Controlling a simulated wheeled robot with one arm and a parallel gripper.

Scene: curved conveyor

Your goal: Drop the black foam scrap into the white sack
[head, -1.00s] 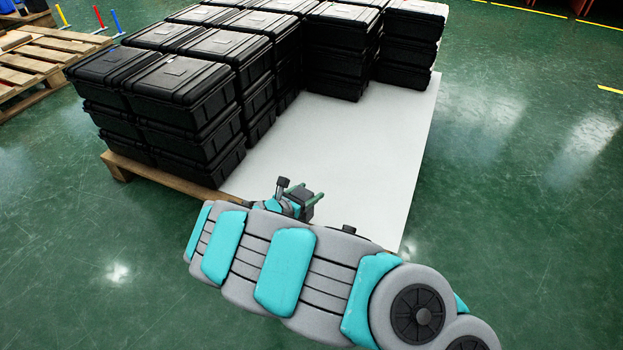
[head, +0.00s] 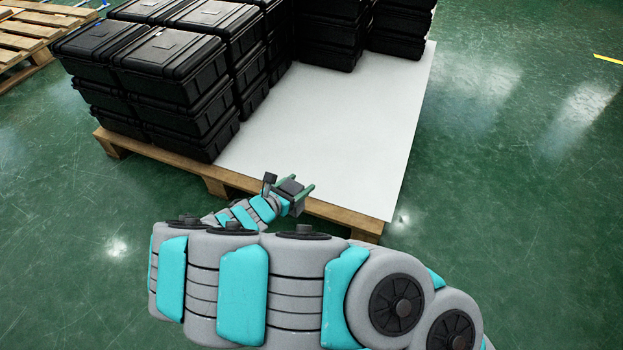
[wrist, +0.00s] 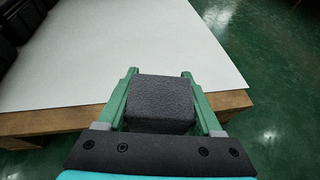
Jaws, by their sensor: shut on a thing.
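The black foam scrap (wrist: 162,100) is a dark grey, rough-textured block in the wrist view. My gripper (wrist: 160,85) is shut on it, with one green finger against each side. In the head view my gripper (head: 298,190) is by the front edge of the pallet, and the foam (head: 290,187) shows small and dark between its fingers. The white sack is not in view in either picture.
A wooden pallet (head: 345,215) with a white sheet (head: 370,120) lies in front of me. Stacked black cases (head: 170,75) fill its left and back. Another pallet (head: 25,40) is at far left. Green floor is clear at the right.

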